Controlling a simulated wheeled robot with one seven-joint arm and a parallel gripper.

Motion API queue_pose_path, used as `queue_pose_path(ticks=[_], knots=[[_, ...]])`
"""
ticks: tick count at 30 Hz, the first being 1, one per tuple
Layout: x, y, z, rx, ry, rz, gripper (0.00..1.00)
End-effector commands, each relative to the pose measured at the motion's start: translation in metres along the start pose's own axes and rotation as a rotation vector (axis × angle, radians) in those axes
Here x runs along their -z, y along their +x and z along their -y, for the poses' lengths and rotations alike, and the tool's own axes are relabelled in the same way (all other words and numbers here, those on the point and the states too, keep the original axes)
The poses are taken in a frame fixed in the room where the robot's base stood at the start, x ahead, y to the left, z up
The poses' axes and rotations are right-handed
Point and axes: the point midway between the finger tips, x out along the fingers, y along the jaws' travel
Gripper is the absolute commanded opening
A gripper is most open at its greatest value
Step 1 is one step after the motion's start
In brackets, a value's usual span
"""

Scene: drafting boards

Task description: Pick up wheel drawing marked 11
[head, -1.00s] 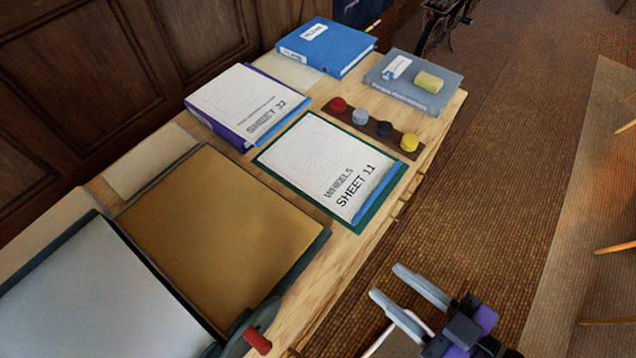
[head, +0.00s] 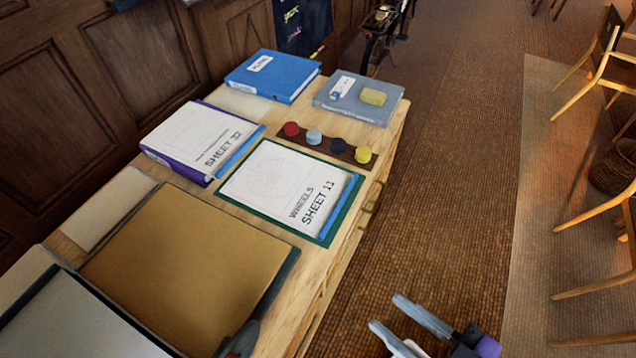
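The wheel drawing marked SHEET 11 (head: 275,178) is a white sheet with a faint wheel outline and a blue strip along its right edge. It lies flat on a dark green mat (head: 232,200) on the wooden table. My gripper (head: 388,315) is at the bottom of the head view, right of the table's front edge and over the floor. Its two grey fingers are apart with nothing between them. It is well clear of the sheet.
A similar sheet marked 32 (head: 192,130) lies on a purple binder to the left. A strip with several coloured knobs (head: 335,143) sits behind the drawing. Blue (head: 275,80) and grey (head: 340,106) books lie farther back. A brown board (head: 180,265) lies nearer.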

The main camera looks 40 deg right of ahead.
Motion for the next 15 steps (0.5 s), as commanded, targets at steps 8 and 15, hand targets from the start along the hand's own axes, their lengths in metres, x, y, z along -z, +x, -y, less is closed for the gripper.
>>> queue_pose_path(ticks=[8,15], knots=[[0.021,0.02,-0.006,-0.028,0.005,-0.073,0.39],[0.038,0.045,-0.013,-0.056,0.006,-0.153,0.39]])
